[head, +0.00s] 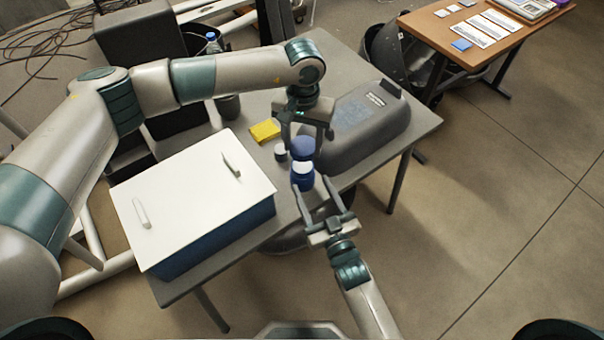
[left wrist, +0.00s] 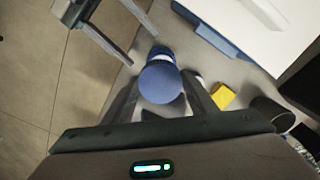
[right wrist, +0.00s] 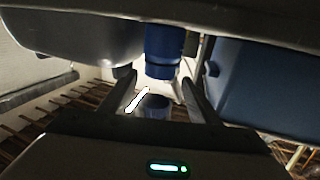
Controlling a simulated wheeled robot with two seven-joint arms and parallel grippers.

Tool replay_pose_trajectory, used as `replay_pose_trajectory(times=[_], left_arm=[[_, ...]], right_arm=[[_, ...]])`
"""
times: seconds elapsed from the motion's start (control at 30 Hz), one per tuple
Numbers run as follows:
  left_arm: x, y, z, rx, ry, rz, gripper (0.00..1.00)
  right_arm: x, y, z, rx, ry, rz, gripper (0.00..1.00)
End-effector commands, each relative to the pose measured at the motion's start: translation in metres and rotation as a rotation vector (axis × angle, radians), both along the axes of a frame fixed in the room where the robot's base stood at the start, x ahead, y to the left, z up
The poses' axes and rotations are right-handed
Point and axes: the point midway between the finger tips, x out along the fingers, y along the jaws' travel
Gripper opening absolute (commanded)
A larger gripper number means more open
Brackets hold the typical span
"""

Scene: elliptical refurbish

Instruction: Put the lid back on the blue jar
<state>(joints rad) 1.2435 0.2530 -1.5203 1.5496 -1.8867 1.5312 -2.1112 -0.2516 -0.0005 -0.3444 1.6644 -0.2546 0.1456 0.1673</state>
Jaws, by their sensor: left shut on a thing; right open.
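The blue jar (head: 303,182) stands on the grey table near its front edge, its white top facing up. My left gripper (head: 303,142) is shut on the blue round lid (head: 303,149) and holds it just above the jar. In the left wrist view the lid (left wrist: 160,83) hides part of the jar (left wrist: 158,52). My right gripper (head: 314,187) is open, with its fingertips close by the jar's sides.
A large dark grey case (head: 362,130) lies close right of the jar. A white-topped blue box (head: 195,200) fills the table's left. A yellow block (head: 265,131), a small white-and-dark container (head: 280,152) and a grey cup (head: 228,106) are behind. Free room near the jar is narrow.

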Motion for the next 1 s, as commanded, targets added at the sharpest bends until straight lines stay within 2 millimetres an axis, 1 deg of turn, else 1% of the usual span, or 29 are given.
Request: replay_pose_trajectory(times=[0.17, 0.37, 0.47, 0.8, 1.0], left_arm=[[0.0, 0.0, 0.0, 0.0, 0.0, 0.001, 0.31], [0.0, 0.0, 0.0, 0.0, 0.0, 0.001, 0.31], [0.0, 0.0, 0.0, 0.0, 0.0, 0.001, 0.31], [0.0, 0.0, 0.0, 0.0, 0.0, 0.001, 0.31], [0.0, 0.0, 0.0, 0.0, 0.0, 0.001, 0.31]], right_arm=[[0.002, 0.001, 0.0, 0.0, 0.0, 0.0, 0.56], [0.014, 0.005, 0.0, 0.0, -0.001, 0.0, 0.56], [0.025, 0.01, 0.001, 0.001, -0.002, 0.0, 0.56], [0.074, 0.028, 0.001, 0.0, -0.001, 0.0, 0.56], [0.098, 0.038, 0.001, 0.0, 0.0, 0.0, 0.56]])
